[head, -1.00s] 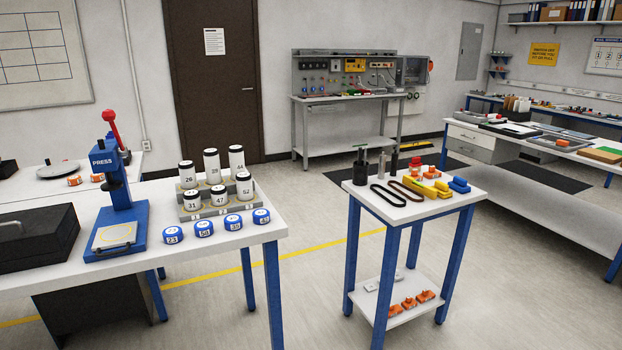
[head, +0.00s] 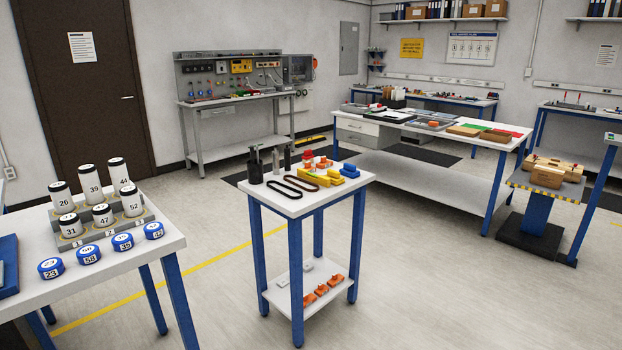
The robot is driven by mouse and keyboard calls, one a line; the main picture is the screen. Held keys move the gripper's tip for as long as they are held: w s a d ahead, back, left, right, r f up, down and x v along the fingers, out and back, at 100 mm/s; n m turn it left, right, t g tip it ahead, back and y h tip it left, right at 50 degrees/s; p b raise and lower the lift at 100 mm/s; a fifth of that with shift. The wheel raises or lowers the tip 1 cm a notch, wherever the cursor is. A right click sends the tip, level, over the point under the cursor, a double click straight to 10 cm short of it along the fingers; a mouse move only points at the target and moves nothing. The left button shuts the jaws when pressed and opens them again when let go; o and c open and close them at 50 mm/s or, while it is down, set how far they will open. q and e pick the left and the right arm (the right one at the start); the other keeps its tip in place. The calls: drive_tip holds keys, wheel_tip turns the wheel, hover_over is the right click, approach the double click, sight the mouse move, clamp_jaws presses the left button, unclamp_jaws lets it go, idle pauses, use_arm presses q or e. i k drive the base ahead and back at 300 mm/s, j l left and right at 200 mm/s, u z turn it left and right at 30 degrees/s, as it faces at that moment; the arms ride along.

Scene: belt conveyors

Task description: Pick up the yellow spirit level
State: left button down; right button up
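Yellow bar-like pieces (head: 313,178) lie on the top of a small white table with blue legs (head: 297,210), in the middle of the head view. They are too small to tell whether one of them is the yellow spirit level. Neither of my grippers is in view.
Black loops (head: 284,187), dark cylinders (head: 255,165) and blue blocks (head: 350,170) share the small table. A bench with numbered canisters (head: 103,213) stands at left. A long workbench (head: 440,180) stands behind right. The floor (head: 420,290) right of the small table is clear.

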sight(321, 180)
drive_tip(key=i, duration=1)
drive_tip(key=j+u, duration=0.05)
